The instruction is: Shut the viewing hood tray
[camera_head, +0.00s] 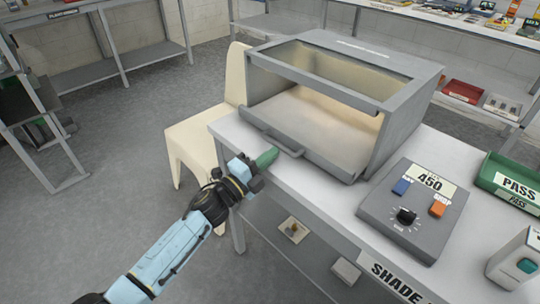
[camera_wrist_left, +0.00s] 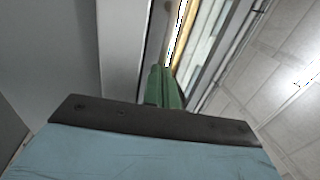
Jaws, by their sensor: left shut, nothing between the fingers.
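The viewing hood (camera_head: 340,75) is a grey box with a glass top, standing on the white table. Its tray (camera_head: 310,125) is slid out toward the front, with a bar handle (camera_head: 283,145) along its front edge. My left gripper (camera_head: 267,157) has green fingertips, shut and empty, just in front of the left part of the handle. I cannot tell whether the fingertips touch it. In the left wrist view the green fingers (camera_wrist_left: 163,88) are together, close to a grey surface. My right gripper is not in view.
A grey control box (camera_head: 415,205) marked 450 sits right of the hood, with a green PASS tray (camera_head: 510,180) beyond it. A cream chair (camera_head: 200,130) stands left of the table. A shelf under the table holds small items. Open floor lies at the left.

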